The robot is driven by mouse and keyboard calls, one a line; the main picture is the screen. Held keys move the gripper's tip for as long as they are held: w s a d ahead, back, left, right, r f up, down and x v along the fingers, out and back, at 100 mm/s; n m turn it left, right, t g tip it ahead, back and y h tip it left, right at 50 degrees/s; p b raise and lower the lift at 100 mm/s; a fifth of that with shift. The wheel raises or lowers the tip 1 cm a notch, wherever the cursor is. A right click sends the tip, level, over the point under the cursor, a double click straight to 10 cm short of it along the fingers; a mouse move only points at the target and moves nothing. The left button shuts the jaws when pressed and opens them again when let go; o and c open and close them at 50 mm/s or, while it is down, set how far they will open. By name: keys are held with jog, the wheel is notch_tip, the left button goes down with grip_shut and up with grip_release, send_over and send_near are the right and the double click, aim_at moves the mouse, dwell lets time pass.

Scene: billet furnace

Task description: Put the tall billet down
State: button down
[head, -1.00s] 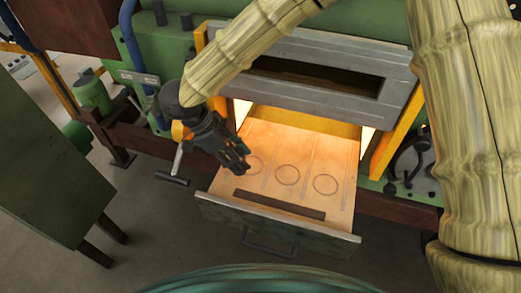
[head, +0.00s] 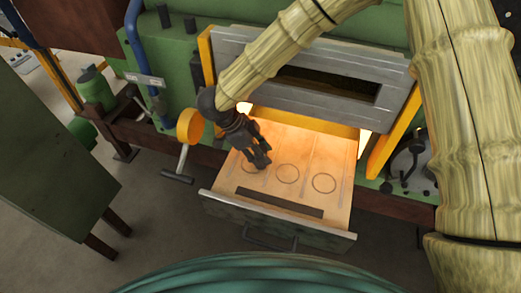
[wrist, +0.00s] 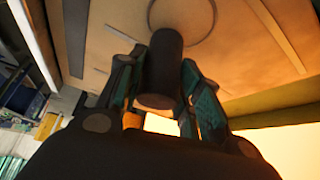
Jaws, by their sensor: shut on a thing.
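My gripper (head: 257,158) is over the left part of the open drawer (head: 335,215). In the wrist view, its fingers are closed around the tall billet (wrist: 163,65), a dark cylinder. The billet's far end points at the drawer floor, close to a drawn circle (wrist: 200,32). I cannot tell whether it touches the floor. In the head view, the fingers hide the billet and cover part of the left circle. The middle circle (head: 287,174) and the right circle (head: 324,183) are empty.
A dark bar (head: 280,203) lies across the drawer's front, behind its handle (head: 268,239). The glowing furnace opening is behind the drawer, under a grey door (head: 300,65). A yellow ring (head: 190,126) and a T-handle (head: 180,170) stand left of the drawer.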

jog(key=shift+f, duration=0.15)
jog(key=c, duration=1)
grip_release()
jog(key=b+v, duration=0.3)
jog(key=v, duration=0.9)
jog(key=shift+s, duration=0.1)
